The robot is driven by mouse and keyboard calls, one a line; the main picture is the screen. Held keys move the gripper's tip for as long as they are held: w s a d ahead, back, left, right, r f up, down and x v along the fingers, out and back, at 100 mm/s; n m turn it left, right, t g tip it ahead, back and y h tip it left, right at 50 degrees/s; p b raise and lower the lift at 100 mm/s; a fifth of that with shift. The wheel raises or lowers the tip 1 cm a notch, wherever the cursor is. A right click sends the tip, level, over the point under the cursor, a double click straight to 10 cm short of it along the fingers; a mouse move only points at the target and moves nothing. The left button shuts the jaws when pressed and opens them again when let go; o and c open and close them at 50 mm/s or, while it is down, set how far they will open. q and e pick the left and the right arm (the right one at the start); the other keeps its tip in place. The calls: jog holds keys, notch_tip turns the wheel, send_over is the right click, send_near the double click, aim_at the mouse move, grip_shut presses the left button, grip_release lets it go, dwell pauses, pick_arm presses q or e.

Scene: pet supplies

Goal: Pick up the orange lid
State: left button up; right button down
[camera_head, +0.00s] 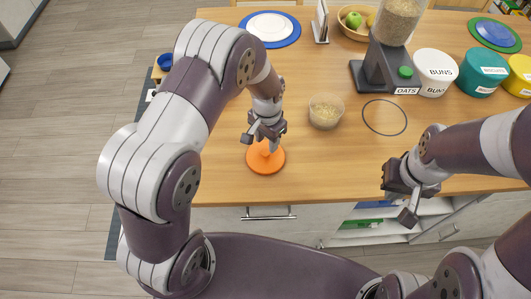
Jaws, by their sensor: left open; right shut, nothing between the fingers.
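The orange lid (266,160) lies flat on the wooden table near its front edge; it is round with a raised knob in the middle. My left gripper (266,146) is open, pointing down right over the lid, with its fingers at the knob. The fingers partly hide the knob, and I cannot tell whether they touch it. My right gripper (406,220) is shut and empty, in front of the table's front edge on the right, away from the lid.
A clear tub of oats (325,111) stands right of the lid, beside a thin dark ring (384,117). Behind are a grain dispenser (384,67), a fruit bowl (352,31) and a blue-rimmed plate (270,27). White (435,74), teal (482,74) and yellow canisters stand right. An open drawer (375,228) shows below.

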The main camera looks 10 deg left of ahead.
aim_at(265, 151)
pick_arm(q)
jog(key=f, duration=0.1)
jog(key=f+p, duration=0.1)
jog(key=f, duration=0.2)
jog(key=shift+s+f+p, duration=0.1)
jog(key=shift+s+p, duration=0.2)
jog(key=shift+p, duration=0.1)
jog(key=shift+w+a+f, duration=0.1)
jog(key=shift+a+f, duration=0.05)
jog(key=shift+f, duration=0.3)
jog(key=c, duration=0.8)
jog(key=shift+o, duration=0.2)
jog(key=shift+r, duration=0.1)
